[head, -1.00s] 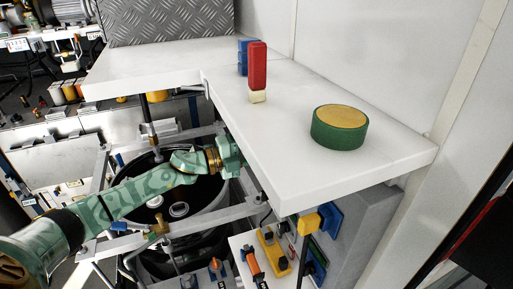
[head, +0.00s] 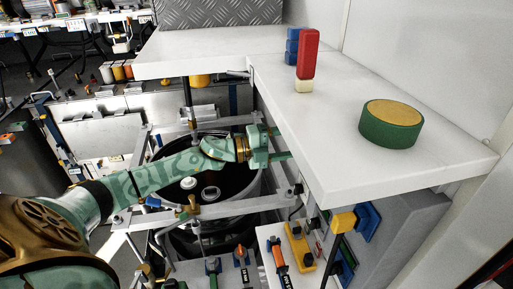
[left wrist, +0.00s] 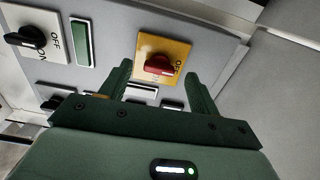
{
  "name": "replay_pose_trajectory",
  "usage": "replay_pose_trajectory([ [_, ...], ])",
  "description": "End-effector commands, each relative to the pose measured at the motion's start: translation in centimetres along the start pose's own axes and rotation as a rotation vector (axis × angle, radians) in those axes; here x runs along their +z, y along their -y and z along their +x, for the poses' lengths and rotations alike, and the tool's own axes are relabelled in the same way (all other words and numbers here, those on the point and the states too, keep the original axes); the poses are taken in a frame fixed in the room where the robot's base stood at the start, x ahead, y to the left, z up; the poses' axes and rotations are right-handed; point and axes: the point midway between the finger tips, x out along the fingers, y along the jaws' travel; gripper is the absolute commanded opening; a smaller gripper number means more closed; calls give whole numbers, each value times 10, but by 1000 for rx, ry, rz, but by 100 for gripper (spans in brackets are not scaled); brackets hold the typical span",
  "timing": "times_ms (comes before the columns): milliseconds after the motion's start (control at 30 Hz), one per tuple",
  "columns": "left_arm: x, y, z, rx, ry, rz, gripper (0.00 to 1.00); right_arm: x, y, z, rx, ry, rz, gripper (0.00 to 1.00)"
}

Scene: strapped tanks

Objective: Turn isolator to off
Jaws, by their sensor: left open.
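In the left wrist view, a red rotary handle (left wrist: 159,66) sits on a yellow plate (left wrist: 176,48) on a grey panel. My left gripper (left wrist: 158,74) is open and empty. Its two fingers point toward the handle, one to each side in the picture, with no visible contact. In the head view my left gripper (head: 279,144) is at the worktop's left edge, and the red handle is not visible. My right gripper is not in view.
A black rotary switch (left wrist: 26,41) on a white OFF/ON plate and a green-faced plate (left wrist: 83,42) are left of the yellow plate. The white worktop (head: 340,150) carries a red block (head: 307,54), blue blocks and a green-and-yellow disc (head: 391,126). A round black tank (head: 222,200) lies below my arm.

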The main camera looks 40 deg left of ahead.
Motion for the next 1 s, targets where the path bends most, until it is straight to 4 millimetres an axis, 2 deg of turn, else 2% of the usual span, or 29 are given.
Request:
replay_pose_trajectory([
  [33,0,-6,-12,5,0,1,62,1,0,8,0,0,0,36],
  [200,0,-9,-60,9,-1,0,62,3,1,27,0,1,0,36],
  [300,0,-8,-84,9,0,-3,62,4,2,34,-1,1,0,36],
  [500,0,-4,-118,5,-1,-4,62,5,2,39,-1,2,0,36],
  [700,0,-2,-136,2,0,-4,62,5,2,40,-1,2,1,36],
  [1000,0,-1,-141,1,-1,-1,62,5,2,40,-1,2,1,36],
])
